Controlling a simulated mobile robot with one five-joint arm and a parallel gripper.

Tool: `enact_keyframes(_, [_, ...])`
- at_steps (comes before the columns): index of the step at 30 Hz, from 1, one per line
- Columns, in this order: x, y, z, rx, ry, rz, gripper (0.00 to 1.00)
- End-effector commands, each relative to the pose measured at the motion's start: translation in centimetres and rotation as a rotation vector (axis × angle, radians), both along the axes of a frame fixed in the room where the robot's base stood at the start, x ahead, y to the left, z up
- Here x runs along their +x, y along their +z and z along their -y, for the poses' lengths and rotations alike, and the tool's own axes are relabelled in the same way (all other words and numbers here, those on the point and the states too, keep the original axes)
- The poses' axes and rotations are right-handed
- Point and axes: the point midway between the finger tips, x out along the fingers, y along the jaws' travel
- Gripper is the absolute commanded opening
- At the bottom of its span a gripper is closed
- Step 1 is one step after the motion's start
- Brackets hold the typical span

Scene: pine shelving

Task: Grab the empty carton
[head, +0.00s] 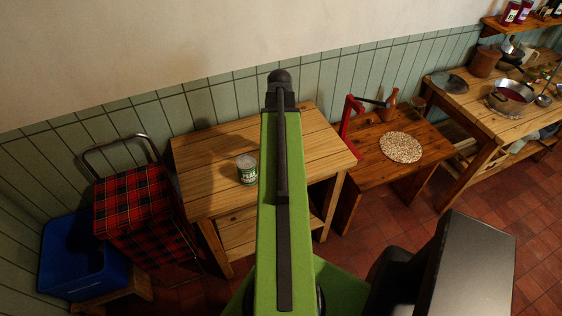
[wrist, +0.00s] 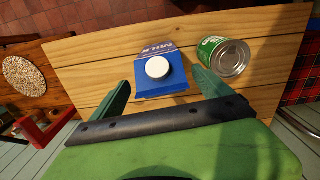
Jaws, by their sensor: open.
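The carton (wrist: 150,86) is blue and white with a white round cap and MILK lettering, and it sits on a wooden table (wrist: 95,60). My gripper (wrist: 160,76) is open, with its green fingers on either side of the carton's near part in the wrist view. I cannot tell whether the fingers touch it, or whether it is empty. In the head view my green arm reaches over the table (head: 215,145), and the carton is hidden behind it.
A green-labelled can (head: 246,169) stands on the table close to the carton; it also shows in the wrist view (wrist: 223,57). A red plaid trolley (head: 140,210) and a blue bin (head: 75,270) stand left. A lower wooden table with a round mat (head: 400,147) stands right.

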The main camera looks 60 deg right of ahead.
Motion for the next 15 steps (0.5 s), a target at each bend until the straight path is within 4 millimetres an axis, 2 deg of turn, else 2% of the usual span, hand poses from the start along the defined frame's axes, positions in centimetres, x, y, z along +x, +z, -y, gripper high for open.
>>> enact_keyframes(4, [0.0, -0.5, 0.0, 0.0, 0.0, 0.0, 0.89])
enact_keyframes(12, [0.2, -4.9, 0.0, 0.0, 0.0, 0.0, 0.89])
enact_keyframes(15, [0.2, -5.3, 0.0, 0.0, 0.0, 0.0, 0.89])
